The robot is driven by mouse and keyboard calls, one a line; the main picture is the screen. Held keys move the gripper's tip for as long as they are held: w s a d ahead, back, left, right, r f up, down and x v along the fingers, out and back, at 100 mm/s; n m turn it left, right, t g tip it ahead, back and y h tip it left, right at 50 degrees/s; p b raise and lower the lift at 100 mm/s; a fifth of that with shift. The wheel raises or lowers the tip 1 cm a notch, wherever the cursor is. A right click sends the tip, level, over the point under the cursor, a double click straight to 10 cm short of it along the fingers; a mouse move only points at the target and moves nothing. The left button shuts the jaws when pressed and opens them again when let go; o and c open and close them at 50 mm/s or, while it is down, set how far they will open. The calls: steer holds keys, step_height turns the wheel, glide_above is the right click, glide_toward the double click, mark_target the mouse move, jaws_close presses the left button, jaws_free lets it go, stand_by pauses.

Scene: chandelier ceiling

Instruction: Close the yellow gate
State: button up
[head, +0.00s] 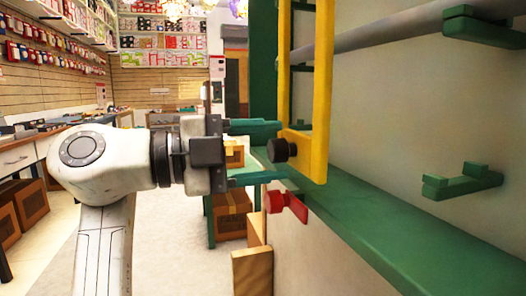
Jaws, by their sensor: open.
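The yellow gate (321,90) is an upright yellow frame at the right of centre, standing above a green ledge (375,235). A black round knob (281,150) sticks out from its lower left part. My gripper (262,152) is open, with its green fingers pointing right. One finger lies above the knob's height and the other below it, and their tips are close to the knob and the gate's lower edge. I cannot tell whether they touch it. A red latch-like handle (287,202) sits just below on the pale panel.
A grey rail (395,31) and green brackets (462,181) are on the pale wall at right. A green post (263,60) stands behind the gate. Cardboard boxes (231,217) are below the fingers. Shelves (40,70) line the left, with open floor between.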

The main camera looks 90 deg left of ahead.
steer(key=p+v, duration=0.2)
steer(key=v, duration=0.9)
steer(key=shift+a+f, duration=0.1)
stand_by(0.4)
